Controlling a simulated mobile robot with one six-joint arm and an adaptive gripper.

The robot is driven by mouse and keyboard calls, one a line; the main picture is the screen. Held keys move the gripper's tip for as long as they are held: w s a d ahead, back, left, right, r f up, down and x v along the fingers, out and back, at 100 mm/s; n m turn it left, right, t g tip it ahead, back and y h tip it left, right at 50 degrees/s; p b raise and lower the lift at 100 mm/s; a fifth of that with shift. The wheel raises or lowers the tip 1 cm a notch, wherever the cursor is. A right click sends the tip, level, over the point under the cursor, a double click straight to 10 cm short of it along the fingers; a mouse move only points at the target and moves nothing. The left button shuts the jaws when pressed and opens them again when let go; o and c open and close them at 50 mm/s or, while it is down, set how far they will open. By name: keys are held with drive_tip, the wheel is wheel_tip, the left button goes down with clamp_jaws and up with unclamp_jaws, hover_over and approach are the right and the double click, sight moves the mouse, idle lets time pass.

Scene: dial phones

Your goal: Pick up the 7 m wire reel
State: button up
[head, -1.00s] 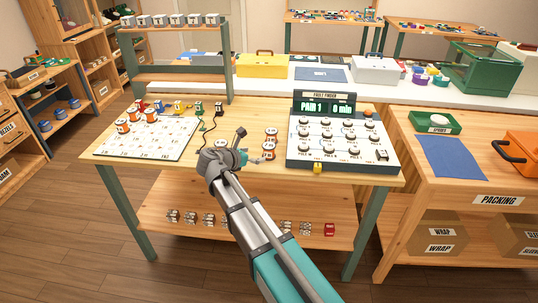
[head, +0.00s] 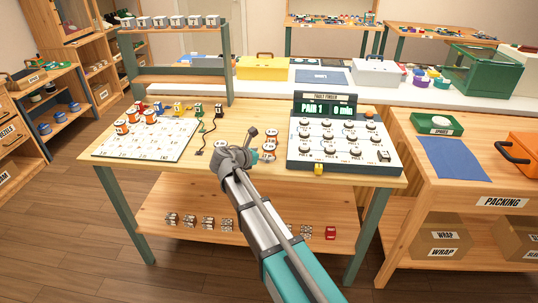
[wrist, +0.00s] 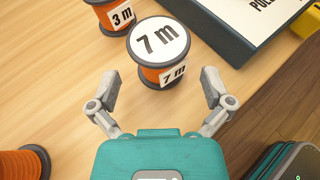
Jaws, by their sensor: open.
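The 7 m wire reel (wrist: 160,45) stands upright on the wooden table in the wrist view, orange with dark flanges and white "7 m" labels. My gripper (wrist: 160,84) is open, its two fingers spread just on the near side of the reel, one toward each side. Nothing is between the fingertips, and they appear apart from the reel.
A 3 m reel (wrist: 117,15) stands close behind and left of the 7 m reel. Another orange reel (wrist: 22,163) is at the lower left. The fault finder panel (head: 345,145) lies to the right, and a white labelled board (head: 148,137) with reels lies left.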

sight(270, 146)
drive_tip(key=shift+b+x, duration=0.4)
drive_tip(key=shift+x, duration=1.1)
drive_tip(key=c, duration=1.1)
drive_tip(key=shift+r, duration=0.2)
wheel_tip(270, 146, up, 3)
drive_tip(key=p, duration=0.3)
drive_tip(key=s+r+p, duration=0.3)
drive_tip(key=s, duration=0.1)
drive_tip(key=s+r+p, duration=0.3)
drive_tip(key=s, duration=0.2)
drive_tip(key=s+r+p, duration=0.3)
drive_tip(key=s+p, duration=0.1)
drive_tip(key=s, duration=0.1)
drive_tip(key=shift+d+r, duration=0.35)
drive_tip(key=shift+d, duration=0.05)
